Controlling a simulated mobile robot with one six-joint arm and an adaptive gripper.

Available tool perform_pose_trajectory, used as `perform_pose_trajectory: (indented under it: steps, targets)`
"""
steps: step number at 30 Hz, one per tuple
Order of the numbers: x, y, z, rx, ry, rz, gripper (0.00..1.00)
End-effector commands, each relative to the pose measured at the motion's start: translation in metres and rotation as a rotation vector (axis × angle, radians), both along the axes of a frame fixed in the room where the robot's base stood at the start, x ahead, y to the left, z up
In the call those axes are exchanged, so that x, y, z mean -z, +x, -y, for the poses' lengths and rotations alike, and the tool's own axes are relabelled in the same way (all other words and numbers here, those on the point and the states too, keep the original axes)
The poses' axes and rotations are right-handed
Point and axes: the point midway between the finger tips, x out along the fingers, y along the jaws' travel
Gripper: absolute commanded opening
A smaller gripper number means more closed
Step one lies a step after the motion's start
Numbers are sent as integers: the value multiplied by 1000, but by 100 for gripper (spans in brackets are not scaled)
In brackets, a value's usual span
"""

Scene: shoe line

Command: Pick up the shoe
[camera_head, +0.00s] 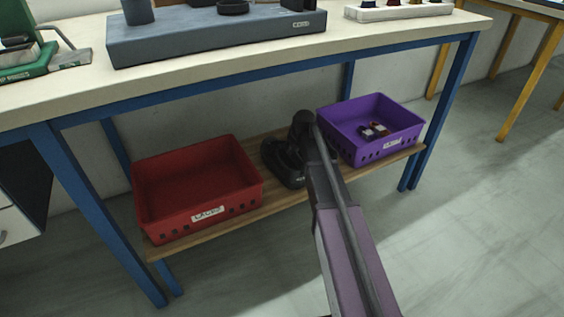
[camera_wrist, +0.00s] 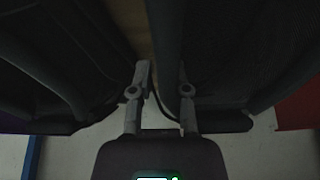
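A black shoe (camera_head: 282,164) sits on the low wooden shelf, between the red bin and the purple bin. My arm partly covers it in the head view. In the wrist view, dark shoe parts fill both sides, and a dark upright wall of the shoe (camera_wrist: 166,35) runs down between my fingers. My gripper (camera_wrist: 165,72) has its two grey fingers apart, one on each side of that wall. Whether either finger touches the wall cannot be told. The gripper's tips are hidden in the head view.
The red bin (camera_head: 197,190) stands left of the shoe and the purple bin (camera_head: 370,128) stands right, holding small items. The shelf (camera_head: 215,232) is under a table (camera_head: 215,72) with blue legs. The tabletop is just above. Open floor lies in front.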

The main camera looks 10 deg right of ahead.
Motion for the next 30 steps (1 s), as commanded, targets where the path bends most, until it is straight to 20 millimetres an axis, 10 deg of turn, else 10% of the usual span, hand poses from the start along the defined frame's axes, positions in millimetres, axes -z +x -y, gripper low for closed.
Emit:
perform_pose_trajectory:
  steps: [30]
  targets:
    - [-28,0,1,2,1,1,0]
